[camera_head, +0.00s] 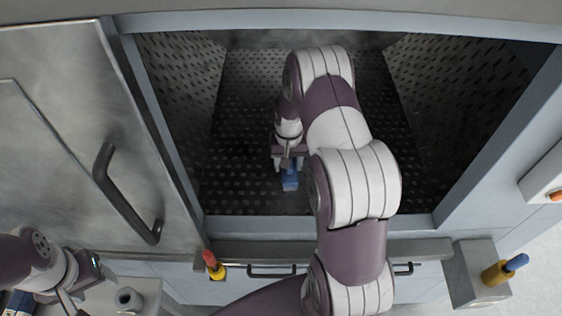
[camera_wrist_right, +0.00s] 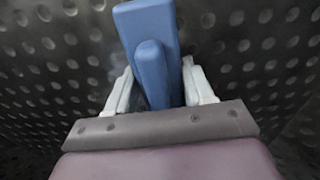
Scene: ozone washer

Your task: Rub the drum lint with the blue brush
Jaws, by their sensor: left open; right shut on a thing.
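The blue brush (camera_head: 290,180) is inside the open drum, low over its dark perforated floor (camera_head: 240,140). My right gripper (camera_head: 286,163) is shut on the brush. The right wrist view shows the blue brush (camera_wrist_right: 152,50) between the two pale fingers (camera_wrist_right: 160,92), with the dimpled drum surface behind it. I cannot tell whether the brush touches the drum. No lint can be made out in either view; my right arm covers part of the drum. My left gripper (camera_head: 78,294) is open at the lower left, outside the washer, partly cut off by the picture edge.
The drum opening has a pale blue-grey frame (camera_head: 160,130). A grey door (camera_head: 60,130) with a dark handle (camera_head: 120,195) stands at the left. A red-and-yellow item (camera_head: 214,266) is at the front edge. A yellow-and-blue item (camera_head: 503,270) sits on a grey block at the right.

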